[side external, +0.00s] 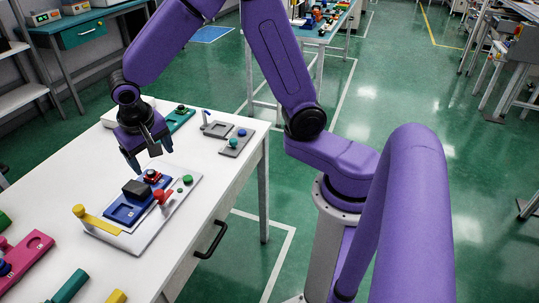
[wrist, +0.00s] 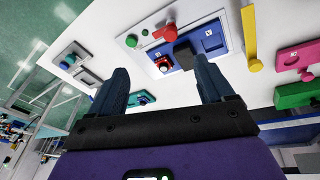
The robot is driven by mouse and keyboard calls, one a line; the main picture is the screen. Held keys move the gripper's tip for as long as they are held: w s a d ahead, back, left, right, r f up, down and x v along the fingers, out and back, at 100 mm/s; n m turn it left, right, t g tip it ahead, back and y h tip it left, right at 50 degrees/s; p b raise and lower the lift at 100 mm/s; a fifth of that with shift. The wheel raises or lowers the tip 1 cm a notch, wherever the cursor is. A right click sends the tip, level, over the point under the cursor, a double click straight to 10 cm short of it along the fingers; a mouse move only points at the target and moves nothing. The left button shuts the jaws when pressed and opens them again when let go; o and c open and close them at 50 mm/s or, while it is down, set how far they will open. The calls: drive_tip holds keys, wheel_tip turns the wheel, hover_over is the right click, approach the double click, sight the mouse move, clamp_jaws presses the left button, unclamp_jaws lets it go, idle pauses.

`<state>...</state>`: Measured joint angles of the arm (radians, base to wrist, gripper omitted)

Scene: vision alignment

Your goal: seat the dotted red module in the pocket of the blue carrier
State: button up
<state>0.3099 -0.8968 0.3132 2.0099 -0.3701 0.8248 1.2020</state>
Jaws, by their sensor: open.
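The blue carrier (side external: 124,211) lies on a pale plate on the white table; it also shows in the wrist view (wrist: 208,41). A pocket shows at its near end in the side view and looks empty. The red module (side external: 153,176) sits at the carrier's far end, with a pale round mark on it in the wrist view (wrist: 166,63). A black block (side external: 136,189) stands between module and pocket. My gripper (side external: 150,160) is open, pointing down above the module's end of the carrier. Its fingers stand apart and empty in the wrist view (wrist: 163,70).
A red lever (side external: 162,197) and a green knob (side external: 187,180) stand beside the carrier. A yellow lever (side external: 96,220) lies at the plate's near end. Grey fixtures (side external: 235,143) stand to the right, and pink, teal and yellow parts lie at lower left.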

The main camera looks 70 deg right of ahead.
drive_tip(key=s+d+r+n+g+y, duration=0.1)
drive_tip(key=s+d+r+n, duration=0.1)
drive_tip(key=s+n, duration=0.6)
drive_tip(key=s+d+r+n+y, duration=0.1)
drive_tip(key=s+n, duration=0.7)
drive_tip(key=s, duration=1.1)
drive_tip(key=shift+d+r+n+g+y, duration=0.3)
drive_tip(key=shift+d+r+n+g, duration=0.1)
drive_tip(key=shift+d, duration=0.5)
